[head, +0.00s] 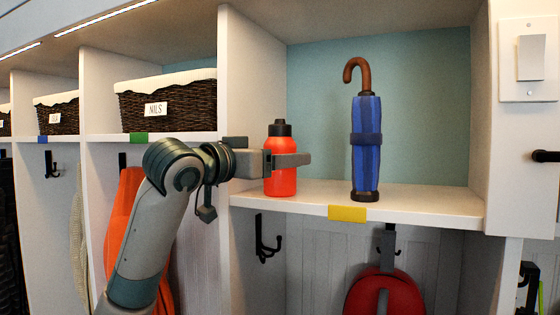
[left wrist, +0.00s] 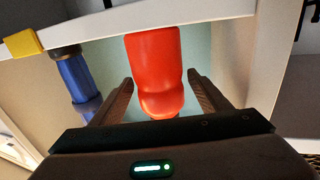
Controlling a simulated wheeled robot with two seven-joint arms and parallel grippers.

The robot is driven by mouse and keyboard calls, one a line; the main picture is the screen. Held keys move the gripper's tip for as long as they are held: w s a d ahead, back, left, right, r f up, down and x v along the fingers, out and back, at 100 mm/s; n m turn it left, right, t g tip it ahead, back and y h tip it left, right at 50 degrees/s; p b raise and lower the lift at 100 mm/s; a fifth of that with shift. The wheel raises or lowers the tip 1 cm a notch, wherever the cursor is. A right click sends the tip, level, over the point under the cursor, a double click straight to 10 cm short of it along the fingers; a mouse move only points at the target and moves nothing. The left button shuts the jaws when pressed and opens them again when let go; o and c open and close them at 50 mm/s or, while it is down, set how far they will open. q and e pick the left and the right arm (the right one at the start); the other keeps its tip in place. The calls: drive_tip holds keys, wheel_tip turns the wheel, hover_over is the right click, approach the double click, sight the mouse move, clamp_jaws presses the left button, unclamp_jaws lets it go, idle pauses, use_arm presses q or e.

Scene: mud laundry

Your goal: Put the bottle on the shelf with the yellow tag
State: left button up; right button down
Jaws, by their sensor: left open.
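The bottle (head: 280,182), red with a black cap, stands upright on the left part of the shelf (head: 420,205) that has the yellow tag (head: 347,213) on its front edge. My left gripper (head: 300,160) reaches in from the left at the bottle's upper body, one finger crossing in front of it. In the left wrist view the red bottle (left wrist: 155,60) is between the two open fingers of the left gripper (left wrist: 160,78), with gaps seen on both sides. The yellow tag (left wrist: 22,43) shows at upper left there. My right gripper is not in view.
A blue umbrella (head: 366,145) with a brown hook handle stands right of the bottle on the same shelf. A divider wall (head: 250,75) is at its left. Wicker baskets (head: 168,103) fill the left cubbies, one above a green tag (head: 139,138). Hooks and a red bag (head: 385,293) hang below.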

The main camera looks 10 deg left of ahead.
use_arm(q)
drive_tip(key=b+v, duration=0.7)
drive_tip(key=v, duration=0.4)
drive_tip(key=shift+s+a, duration=0.15)
drive_tip(key=shift+s, duration=0.2)
